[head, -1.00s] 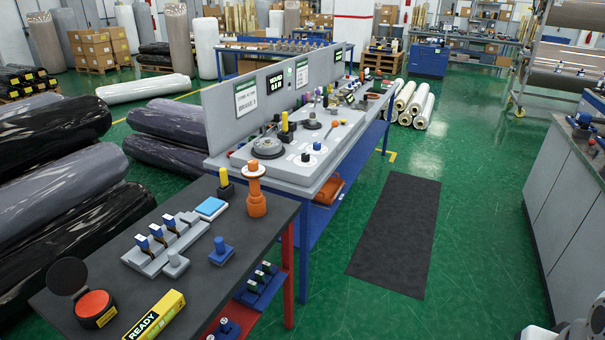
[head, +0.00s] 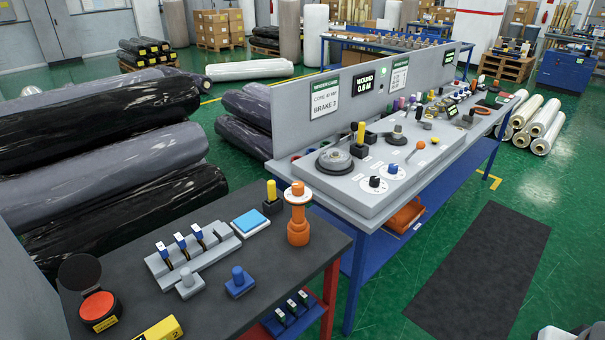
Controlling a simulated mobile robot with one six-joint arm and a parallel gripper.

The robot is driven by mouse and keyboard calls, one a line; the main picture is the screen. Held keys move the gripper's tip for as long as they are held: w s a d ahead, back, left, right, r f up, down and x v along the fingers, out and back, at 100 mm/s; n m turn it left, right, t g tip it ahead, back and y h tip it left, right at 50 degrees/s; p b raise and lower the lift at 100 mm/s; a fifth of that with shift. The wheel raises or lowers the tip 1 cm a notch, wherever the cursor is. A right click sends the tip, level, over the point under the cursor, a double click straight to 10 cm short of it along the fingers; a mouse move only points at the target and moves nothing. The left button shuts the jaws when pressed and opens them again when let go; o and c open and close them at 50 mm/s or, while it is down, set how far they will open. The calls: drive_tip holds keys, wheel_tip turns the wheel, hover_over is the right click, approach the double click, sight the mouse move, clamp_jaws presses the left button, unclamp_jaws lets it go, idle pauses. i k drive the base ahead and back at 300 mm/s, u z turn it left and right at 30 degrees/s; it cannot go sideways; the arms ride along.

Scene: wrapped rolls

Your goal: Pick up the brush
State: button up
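No object is plainly recognisable as a brush. Several small blue-and-white-topped tools (head: 182,245) stand in a grey rack (head: 215,255) on the dark-topped table (head: 110,265) in the head view. They may be brushes, but they are too small to tell. Similar pieces (head: 292,305) sit on a blue shelf below the table's right end.
A blue pad (head: 251,222), an orange spool-like post (head: 298,225), a blue knobbed block (head: 239,284) and a red round tin (head: 99,308) share the table. A long grey control bench (head: 340,196) adjoins it behind. Green floor and a dark mat (head: 480,275) lie clear to the right.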

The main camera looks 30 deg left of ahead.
sight(271, 192)
drive_tip(key=u, duration=0.65)
drive_tip(key=i, duration=1.3)
drive_tip(key=u, duration=1.25)
drive_tip(key=i, duration=0.5)
drive_tip(key=u, duration=0.2)
drive_tip(key=k, duration=0.85)
drive_tip(key=u, duration=0.2)
drive_tip(key=i, duration=0.85)
drive_tip(key=z, duration=0.1)
